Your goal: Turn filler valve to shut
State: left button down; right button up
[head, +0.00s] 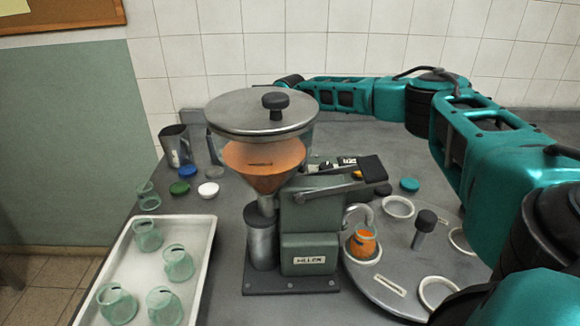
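The green-grey filler (310,240) stands in the middle of the table, with an orange hopper (264,165) under a round metal lid (262,113). A curved spout (358,209) hangs over a jar with orange contents (362,243). My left gripper is out of the picture. No gripper is seen touching the lever.
A white tray (206,250) with several empty green glass jars is at the left. A round turntable (395,285) with ring seats and a black-topped post (424,228) is at the right. Coloured lids and a metal jug (176,146) stand behind the tray.

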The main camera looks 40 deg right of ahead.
jog(key=shift+c, duration=0.4)
jog(key=c, duration=1)
jog(key=shift+o, duration=0.2)
